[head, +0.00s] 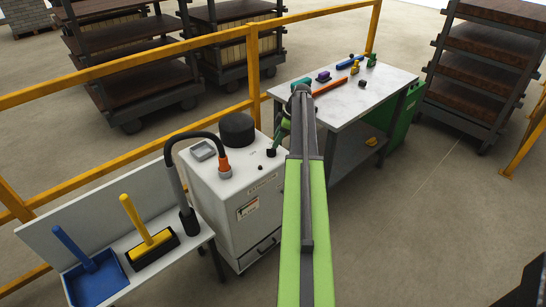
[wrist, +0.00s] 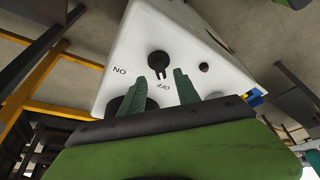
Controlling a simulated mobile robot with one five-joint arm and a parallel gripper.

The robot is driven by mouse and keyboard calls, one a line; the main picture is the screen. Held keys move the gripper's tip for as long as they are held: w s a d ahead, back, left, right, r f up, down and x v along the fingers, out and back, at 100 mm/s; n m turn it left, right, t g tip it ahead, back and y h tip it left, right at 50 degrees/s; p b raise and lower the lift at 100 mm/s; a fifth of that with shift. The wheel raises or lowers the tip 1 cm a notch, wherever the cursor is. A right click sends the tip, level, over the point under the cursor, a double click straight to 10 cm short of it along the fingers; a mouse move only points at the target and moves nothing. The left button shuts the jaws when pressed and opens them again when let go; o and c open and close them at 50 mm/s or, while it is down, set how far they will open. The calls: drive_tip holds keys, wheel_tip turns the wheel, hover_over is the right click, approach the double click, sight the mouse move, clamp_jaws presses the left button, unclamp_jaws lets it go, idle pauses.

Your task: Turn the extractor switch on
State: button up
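The extractor (head: 235,185) is a white cabinet with a black round cap and a grey hose on an orange fitting. Its switch (head: 271,153) is a small black knob on the top face, close to my gripper (head: 277,143). In the wrist view the switch (wrist: 158,62) sits between the printed words ON and OFF, and its pointer end faces the OFF side. My gripper (wrist: 159,77) is open, its two green fingers apart and empty, with the switch just beyond the gap between the tips. I cannot tell whether a finger touches it.
A small dark button (wrist: 204,67) is beside the switch. A white worktable (head: 350,100) with tools stands behind right. A side shelf (head: 130,240) holds a blue dustpan (head: 97,280) and a yellow-handled brush (head: 152,248). A yellow rail (head: 120,65) runs behind.

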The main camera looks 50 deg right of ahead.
sight(271, 151)
drive_tip(key=b+x, duration=0.3)
drive_tip(key=x, duration=0.2)
drive_tip(key=shift+r, duration=0.1)
clamp_jaws()
